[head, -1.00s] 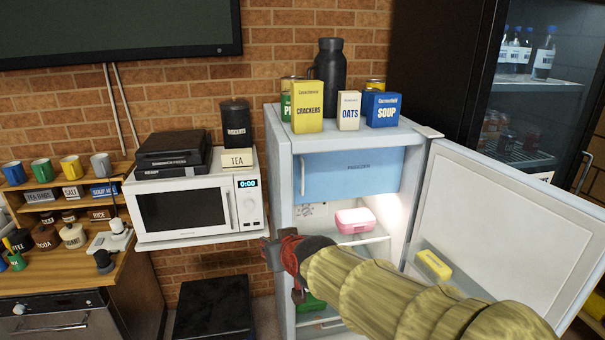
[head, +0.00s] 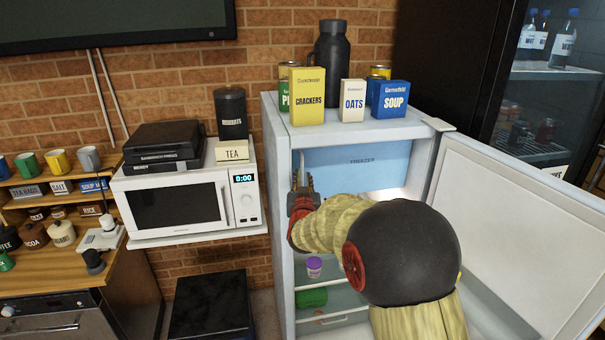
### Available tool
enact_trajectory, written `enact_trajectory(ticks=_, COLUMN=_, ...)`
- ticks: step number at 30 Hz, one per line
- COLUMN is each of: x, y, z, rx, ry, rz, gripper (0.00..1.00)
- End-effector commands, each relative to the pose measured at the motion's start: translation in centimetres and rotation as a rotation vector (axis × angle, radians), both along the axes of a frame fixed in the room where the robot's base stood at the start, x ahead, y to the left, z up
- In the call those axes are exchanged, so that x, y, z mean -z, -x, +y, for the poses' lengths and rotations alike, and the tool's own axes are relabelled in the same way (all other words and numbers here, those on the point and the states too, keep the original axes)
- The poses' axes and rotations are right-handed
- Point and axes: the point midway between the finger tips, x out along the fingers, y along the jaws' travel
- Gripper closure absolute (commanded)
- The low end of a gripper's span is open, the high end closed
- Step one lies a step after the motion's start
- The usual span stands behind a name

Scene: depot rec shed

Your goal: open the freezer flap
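The freezer flap (head: 365,165) is a light blue panel marked FREEZER at the top inside the small fridge (head: 277,150). It looks upright and closed; its lower part is partly hidden by my arm. The fridge's white door (head: 520,230) stands wide open to the right. My gripper (head: 301,180) is at the left side of the fridge opening, with its fingers pointing up and inward near the flap's lower left corner. Whether it touches the flap, and how far apart its fingers are, is too small to tell.
A purple-lidded tub (head: 314,267) and a green item (head: 311,297) sit on lower shelves. The microwave (head: 187,203) is left of the fridge.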

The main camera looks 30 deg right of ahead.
Motion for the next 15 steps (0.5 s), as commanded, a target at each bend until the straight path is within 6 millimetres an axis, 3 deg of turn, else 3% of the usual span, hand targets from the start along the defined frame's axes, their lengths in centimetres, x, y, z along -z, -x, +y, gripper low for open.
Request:
enact_trajectory(ticks=6, x=0.0, y=-2.6, z=-1.4, rx=0.001, ry=-0.001, rz=0.0, gripper=0.83)
enact_trajectory(ticks=15, x=-0.1, y=-3.8, z=-1.9, rx=-0.001, ry=0.0, rz=-0.001, gripper=0.83)
